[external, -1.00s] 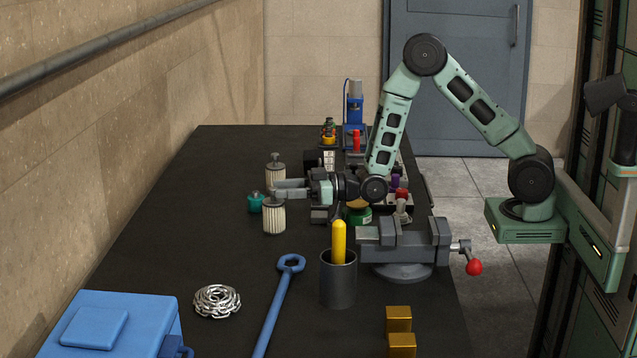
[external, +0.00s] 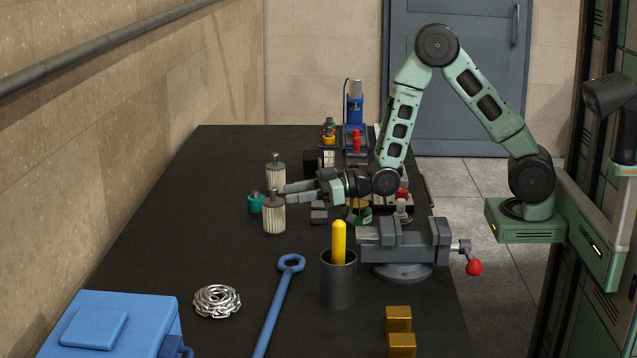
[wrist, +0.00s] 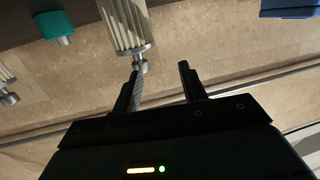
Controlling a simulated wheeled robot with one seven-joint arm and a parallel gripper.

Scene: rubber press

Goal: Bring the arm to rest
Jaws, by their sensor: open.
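My gripper (external: 283,192) reaches left over the dark workbench (external: 225,240), low above its top, with the arm bent above it. Its two fingers are apart with nothing between them, and both show in the wrist view (wrist: 161,80). A ribbed cream cylinder with a grey stud (external: 274,216) stands just in front of and beside the fingertips. A second like it (external: 276,171) stands just behind them. In the wrist view the nearer cylinder (wrist: 123,22) lies just beyond the left finger; contact cannot be told.
A teal piece (external: 256,202) stands left of the cylinders. A grey vise (external: 400,245) and a dark cup with a yellow stick (external: 338,275) are in front. A blue wrench (external: 278,305), chain (external: 217,301), gold blocks (external: 399,320) and blue box (external: 115,325) lie nearer. The bench's left middle is clear.

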